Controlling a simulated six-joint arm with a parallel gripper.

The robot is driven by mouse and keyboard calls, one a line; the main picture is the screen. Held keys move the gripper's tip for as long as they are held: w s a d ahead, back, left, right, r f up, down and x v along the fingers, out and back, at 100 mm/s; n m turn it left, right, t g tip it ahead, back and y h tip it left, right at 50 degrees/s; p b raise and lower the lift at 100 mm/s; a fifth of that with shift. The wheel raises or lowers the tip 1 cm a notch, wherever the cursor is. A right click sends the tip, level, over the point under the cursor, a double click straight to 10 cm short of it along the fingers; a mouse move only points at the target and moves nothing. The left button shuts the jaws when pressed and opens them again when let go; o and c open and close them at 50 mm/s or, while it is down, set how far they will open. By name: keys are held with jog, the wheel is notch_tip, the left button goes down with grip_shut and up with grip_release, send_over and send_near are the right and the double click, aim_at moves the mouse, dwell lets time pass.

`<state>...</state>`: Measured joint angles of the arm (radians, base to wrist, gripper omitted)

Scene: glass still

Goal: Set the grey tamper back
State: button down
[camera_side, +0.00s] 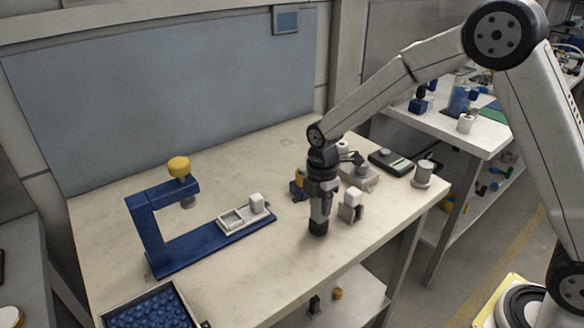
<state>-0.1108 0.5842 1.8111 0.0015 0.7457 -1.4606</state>
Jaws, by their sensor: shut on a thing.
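My gripper (320,198) points straight down over the middle-right of the pale table. It is shut on an upright thing, which looks like the grey tamper (319,212). Its lower end is dark and close to the table top. I cannot tell whether it touches the table. The fingers hide its upper part.
A blue press frame (148,235) with a yellow knob (179,166) stands left, with a pale tray (234,219) on its base. A small grey holder with a white block (353,198) stands close right of my gripper. A grey cylinder (424,171) and a dark scale (391,162) stand farther right. A bin of blue pieces (150,308) is at the front left.

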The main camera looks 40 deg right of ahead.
jog(key=shift+f, duration=0.5)
dwell(0.8)
jog(key=shift+c, duration=0.6)
grip_release()
jog(key=shift+r, duration=0.1)
jog(key=shift+r, duration=3.8)
jog(key=shift+r, duration=0.2)
jog(key=shift+r, duration=2.05)
